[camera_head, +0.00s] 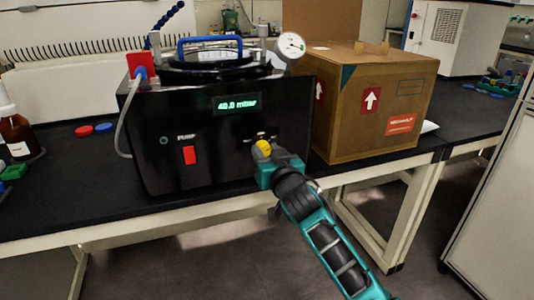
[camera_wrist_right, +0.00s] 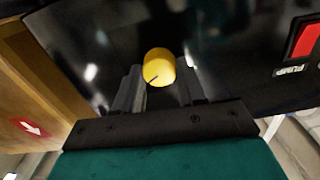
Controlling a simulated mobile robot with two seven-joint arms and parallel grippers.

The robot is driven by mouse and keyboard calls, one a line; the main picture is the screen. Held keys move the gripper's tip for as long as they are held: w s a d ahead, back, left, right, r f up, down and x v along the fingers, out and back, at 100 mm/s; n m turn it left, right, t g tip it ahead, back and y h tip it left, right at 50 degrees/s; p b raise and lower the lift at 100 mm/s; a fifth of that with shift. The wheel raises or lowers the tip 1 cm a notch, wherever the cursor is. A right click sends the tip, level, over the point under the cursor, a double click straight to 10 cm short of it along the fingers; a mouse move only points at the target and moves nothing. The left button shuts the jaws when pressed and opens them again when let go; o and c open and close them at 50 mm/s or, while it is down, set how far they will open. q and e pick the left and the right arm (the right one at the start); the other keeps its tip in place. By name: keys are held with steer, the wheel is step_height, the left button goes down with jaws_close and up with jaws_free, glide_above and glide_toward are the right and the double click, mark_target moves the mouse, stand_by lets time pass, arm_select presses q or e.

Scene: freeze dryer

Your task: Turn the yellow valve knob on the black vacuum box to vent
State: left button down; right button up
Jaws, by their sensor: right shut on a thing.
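The black vacuum box (camera_head: 165,125) stands on the bench, its front panel carrying a red pump switch (camera_head: 190,155) and a green display (camera_head: 236,104) that reads about 40 mbar. The yellow valve knob (camera_head: 263,148) is at the right of the front panel. My right gripper (camera_head: 262,157) reaches it from the front. In the right wrist view the yellow knob (camera_wrist_right: 159,65) sits between the fingertips of the right gripper (camera_wrist_right: 160,82), which is shut on it. A dark line marks the knob's face. My left gripper is in neither view.
A cardboard box (camera_head: 375,105) stands close on the right of the vacuum box, near my right gripper. A pressure gauge (camera_head: 291,45) and blue handle (camera_head: 209,43) are on top.

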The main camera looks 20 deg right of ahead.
steer(key=c, duration=0.4)
steer(key=shift+o, duration=0.2)
